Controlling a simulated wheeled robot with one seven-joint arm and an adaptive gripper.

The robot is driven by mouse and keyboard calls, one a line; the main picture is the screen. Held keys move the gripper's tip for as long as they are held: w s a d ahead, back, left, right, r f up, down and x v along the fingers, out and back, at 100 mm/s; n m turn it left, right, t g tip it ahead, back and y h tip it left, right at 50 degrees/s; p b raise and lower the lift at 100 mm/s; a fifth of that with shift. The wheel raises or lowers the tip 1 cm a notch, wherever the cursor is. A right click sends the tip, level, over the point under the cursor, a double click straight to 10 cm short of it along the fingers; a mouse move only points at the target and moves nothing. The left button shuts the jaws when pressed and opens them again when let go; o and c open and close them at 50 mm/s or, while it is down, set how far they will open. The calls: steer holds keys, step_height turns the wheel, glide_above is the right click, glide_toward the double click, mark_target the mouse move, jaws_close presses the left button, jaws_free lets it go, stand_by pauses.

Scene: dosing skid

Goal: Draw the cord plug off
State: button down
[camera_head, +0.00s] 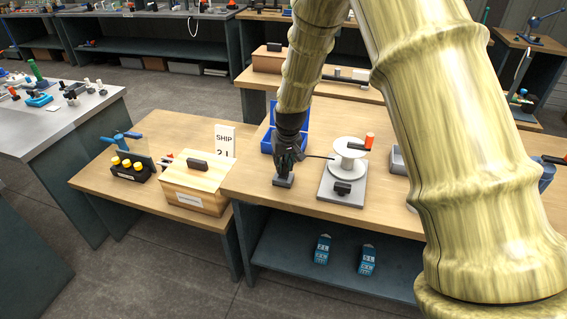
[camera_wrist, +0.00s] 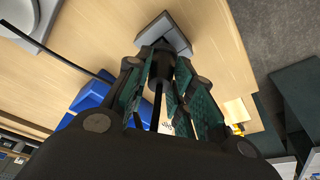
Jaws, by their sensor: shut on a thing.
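My gripper (camera_head: 289,157) reaches down over the left part of the middle bench. In the wrist view my gripper's fingers (camera_wrist: 168,68) are closed on the dark cord plug (camera_wrist: 162,55), which is partly hidden between them. The plug's far end is at a small grey socket block (camera_wrist: 168,31), which also shows under my gripper in the head view (camera_head: 283,181). The plug looks in line with the block; I cannot tell how deep it sits. A black cord (camera_head: 319,157) runs from my gripper to the white reel (camera_head: 348,156).
The reel stands on a grey base (camera_head: 343,190) right of the block. A blue open case (camera_head: 270,139) is behind my gripper. A wooden box (camera_head: 195,184) and a SHIP sign (camera_head: 225,140) stand on the lower bench at left. Free bench top lies before the block.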

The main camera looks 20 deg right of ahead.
steer(key=shift+r+p, duration=0.9)
steer(key=shift+r, duration=0.55)
